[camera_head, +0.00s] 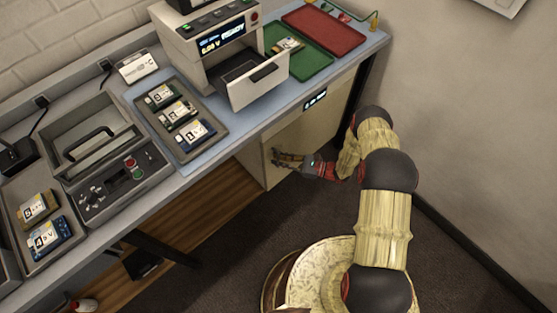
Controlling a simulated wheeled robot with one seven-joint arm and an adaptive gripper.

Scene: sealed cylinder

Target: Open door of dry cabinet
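The dry cabinet (325,126) is a beige box under the right end of the bench, with a small lit display (315,99) near its top edge. Its front looks flat and closed, though my arm and gripper cover part of it. My gripper (279,158) is at the lower left part of the cabinet front, close to its left edge. The fingers point left and look near or against the front. They are too small to tell whether they are open or shut, or whether they touch a handle. No handle is clearly visible.
On the bench stand a device with an open drawer (258,82), a green tray (305,55), a red tray (323,30), a grey tray of labelled packs (205,146) and a grey case (110,165). A wall (470,120) is close on the right. Dark floor lies below the cabinet.

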